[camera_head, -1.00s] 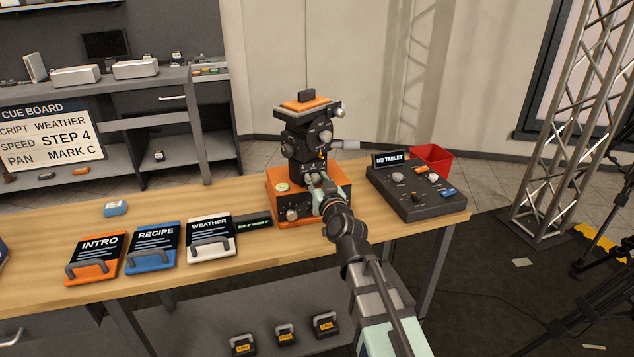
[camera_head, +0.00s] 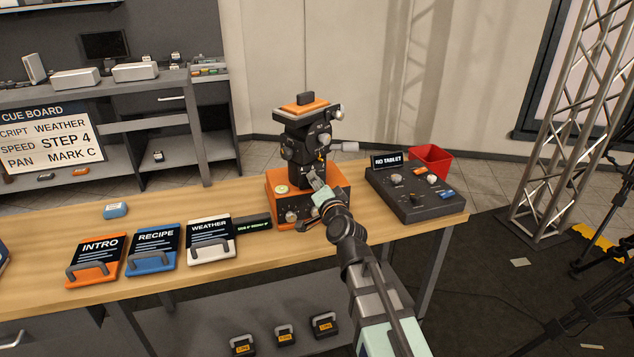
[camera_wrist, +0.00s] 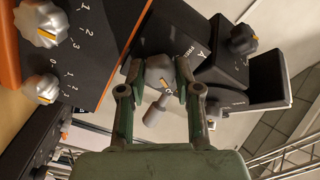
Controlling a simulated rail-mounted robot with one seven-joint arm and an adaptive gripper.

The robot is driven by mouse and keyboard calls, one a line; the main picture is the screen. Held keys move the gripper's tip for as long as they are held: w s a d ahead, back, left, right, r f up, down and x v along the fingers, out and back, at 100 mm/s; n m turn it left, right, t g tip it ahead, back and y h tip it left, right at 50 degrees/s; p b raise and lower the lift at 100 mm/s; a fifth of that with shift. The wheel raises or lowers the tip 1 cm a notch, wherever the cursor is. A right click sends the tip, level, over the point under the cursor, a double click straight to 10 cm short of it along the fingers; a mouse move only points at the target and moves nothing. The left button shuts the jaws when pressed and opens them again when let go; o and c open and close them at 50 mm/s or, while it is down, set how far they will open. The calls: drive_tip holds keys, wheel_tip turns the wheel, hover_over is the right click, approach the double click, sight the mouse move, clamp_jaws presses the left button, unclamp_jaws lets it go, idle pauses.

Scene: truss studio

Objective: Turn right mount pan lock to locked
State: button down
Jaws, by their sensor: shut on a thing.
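The camera mount (camera_head: 306,138) is a black pan head with an orange top plate, standing on an orange base box (camera_head: 343,190) on the table. My gripper (camera_head: 314,179) is at the lower front of the mount, just above the base box. In the wrist view my gripper (camera_wrist: 158,78) is shut on a grey knob (camera_wrist: 160,70) with a yellow mark, one finger on each side. I take this knob to be the pan lock; its label cannot be read. A grey stub handle (camera_wrist: 156,112) shows beside it. In the head view my fingers mostly hide the knob.
A dark control box (camera_head: 418,198) with knobs and a small sign stands right of the mount, a red bin (camera_head: 432,158) behind it. Weather (camera_head: 210,238), recipe (camera_head: 153,246) and intro (camera_head: 97,260) cards lie to the left. Dials (camera_wrist: 40,22) on the base box are close to my gripper.

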drive_tip(key=shift+w+m+p, duration=0.1)
drive_tip(key=shift+m+p, duration=0.2)
drive_tip(key=shift+m, duration=1.3)
drive_tip(key=c, duration=0.8)
unclamp_jaws()
